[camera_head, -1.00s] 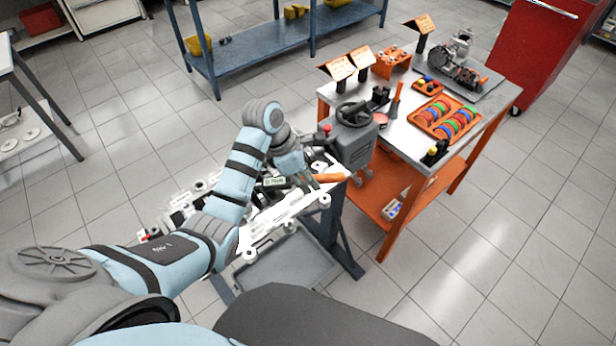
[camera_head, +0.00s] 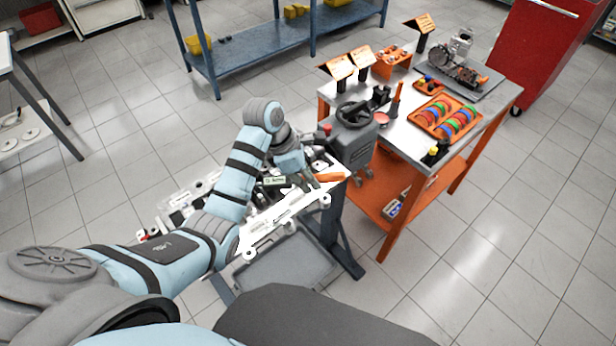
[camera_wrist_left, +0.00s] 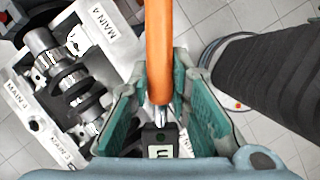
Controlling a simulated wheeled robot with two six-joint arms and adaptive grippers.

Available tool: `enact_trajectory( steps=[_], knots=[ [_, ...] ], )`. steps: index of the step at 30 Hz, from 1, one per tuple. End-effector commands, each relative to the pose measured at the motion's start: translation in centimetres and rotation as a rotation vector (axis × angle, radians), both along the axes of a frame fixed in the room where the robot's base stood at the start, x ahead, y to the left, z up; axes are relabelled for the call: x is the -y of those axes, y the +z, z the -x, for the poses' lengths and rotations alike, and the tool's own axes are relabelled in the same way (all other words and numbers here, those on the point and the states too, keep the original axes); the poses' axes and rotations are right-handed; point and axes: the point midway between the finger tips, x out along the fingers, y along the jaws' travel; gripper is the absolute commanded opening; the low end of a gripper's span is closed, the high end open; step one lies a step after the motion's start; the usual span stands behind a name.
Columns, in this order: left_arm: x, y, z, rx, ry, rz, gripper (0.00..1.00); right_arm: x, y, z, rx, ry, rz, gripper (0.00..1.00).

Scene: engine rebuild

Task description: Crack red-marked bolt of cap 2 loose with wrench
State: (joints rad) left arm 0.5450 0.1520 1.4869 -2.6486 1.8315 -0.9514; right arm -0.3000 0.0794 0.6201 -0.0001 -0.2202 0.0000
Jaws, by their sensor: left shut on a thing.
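My left gripper (camera_wrist_left: 160,108) is shut around an orange-handled tool, the wrench (camera_wrist_left: 158,45), over the engine block. The handle runs up between the teal finger pads, with a metal shank below. A dark block with a white label (camera_wrist_left: 160,143) lies just under the shank; I cannot tell whether they touch. In the head view the gripper (camera_head: 300,172) is over the white engine block (camera_head: 265,228), with the orange handle (camera_head: 330,177) beside it. The crankshaft (camera_wrist_left: 62,68) shows near labels MAIN 3 and MAIN 4. I cannot make out the red-marked bolt. My right gripper is out of view.
A grey engine stand (camera_head: 345,235) with a handwheel unit (camera_head: 352,145) supports the block. An orange workbench (camera_head: 400,135) stands to its right, with a tray of coloured rings (camera_head: 446,117). A blue shelf (camera_head: 260,60) stands behind. Open floor lies between.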

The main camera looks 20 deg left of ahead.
Motion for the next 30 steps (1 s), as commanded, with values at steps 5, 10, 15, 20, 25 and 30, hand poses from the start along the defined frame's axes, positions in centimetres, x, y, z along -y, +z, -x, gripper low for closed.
enact_trajectory(
  steps=[5,10,15,20,25,30],
  knots=[
    [0.0,-0.2,0.0,0.001,0.0,0.0,0.0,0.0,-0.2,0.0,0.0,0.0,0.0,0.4],
    [0.0,-0.5,0.0,0.001,0.0,0.0,0.0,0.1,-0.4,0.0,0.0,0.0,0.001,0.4],
    [0.0,-0.6,0.0,0.001,0.0,0.0,0.0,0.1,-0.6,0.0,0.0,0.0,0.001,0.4],
    [0.0,-0.8,0.0,0.001,0.0,0.0,0.0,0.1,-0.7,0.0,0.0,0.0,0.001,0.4],
    [0.0,-1.0,0.0,0.001,0.0,0.0,0.0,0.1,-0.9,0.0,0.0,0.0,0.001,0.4],
    [0.0,-1.2,0.0,0.001,0.0,0.0,0.0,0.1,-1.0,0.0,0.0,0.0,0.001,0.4]
  ],
)
